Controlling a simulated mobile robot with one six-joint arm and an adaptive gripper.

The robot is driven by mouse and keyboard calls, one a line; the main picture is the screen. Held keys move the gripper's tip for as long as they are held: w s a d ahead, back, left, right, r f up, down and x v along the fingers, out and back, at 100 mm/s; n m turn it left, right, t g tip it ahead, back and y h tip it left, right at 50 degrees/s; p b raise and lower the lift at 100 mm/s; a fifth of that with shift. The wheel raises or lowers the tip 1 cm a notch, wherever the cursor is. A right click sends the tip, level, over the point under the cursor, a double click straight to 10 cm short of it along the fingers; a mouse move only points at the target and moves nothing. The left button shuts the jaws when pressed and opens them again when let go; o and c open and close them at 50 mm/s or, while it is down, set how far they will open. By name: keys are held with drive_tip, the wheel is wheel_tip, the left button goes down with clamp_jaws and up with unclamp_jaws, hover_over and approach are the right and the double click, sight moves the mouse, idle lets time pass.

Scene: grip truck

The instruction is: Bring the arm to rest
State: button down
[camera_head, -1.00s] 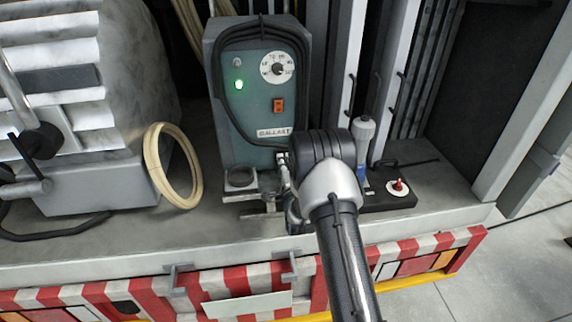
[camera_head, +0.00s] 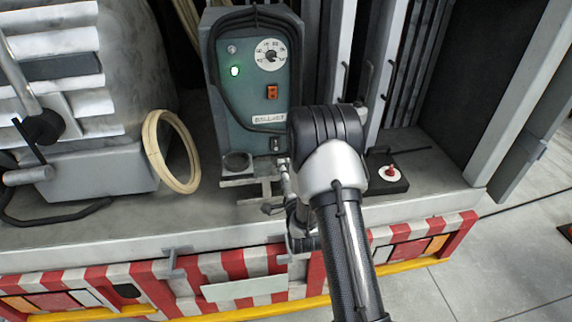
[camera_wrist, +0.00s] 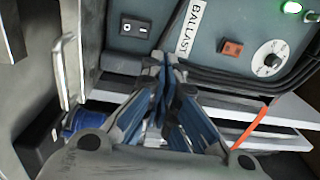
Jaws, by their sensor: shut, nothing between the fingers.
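My arm (camera_head: 345,240) reaches over the edge of the truck bed in the head view, its bulky joint in front of the bed. My gripper shows in the wrist view (camera_wrist: 166,72), with its fingers drawn together and nothing between them. In the head view the arm largely hides the gripper. The teal ballast box (camera_head: 240,105) stands upright behind the arm, with a lit green lamp, a dial and an orange switch. In the wrist view the ballast box (camera_wrist: 210,42) lies beyond the fingertips. I cannot tell the gap between them.
A cream hose ring (camera_head: 152,150) leans left of the box. A small black block with a red knob (camera_head: 390,173) sits right of the arm. Vertical metal posts (camera_head: 392,70) stand behind. A blue object (camera_wrist: 85,120) lies left of the fingers.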

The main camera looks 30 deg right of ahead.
idle(0.3)
drive_tip(key=a+r+n+g+y, duration=0.2)
drive_tip(key=a+r+n+g, duration=0.1)
drive_tip(key=a+r+n, duration=0.4)
drive_tip(key=s+a+r+n+g+y+b, duration=0.25)
drive_tip(key=s+r+n, duration=0.2)
drive_tip(key=s, duration=0.25)
drive_tip(key=s+a+n+g, duration=0.2)
drive_tip(key=s+n, duration=0.1)
drive_tip(key=s, duration=0.7)
drive_tip(key=s+a+n+g, duration=0.3)
drive_tip(key=s, duration=0.7)
drive_tip(key=s+a+r+n+g, duration=0.1)
drive_tip(key=s+a+n+g, duration=0.1)
drive_tip(key=s, duration=0.8)
drive_tip(key=shift+a+n+g+y, duration=0.15)
drive_tip(key=shift+n+g+y, duration=0.2)
drive_tip(key=shift+n, duration=0.5)
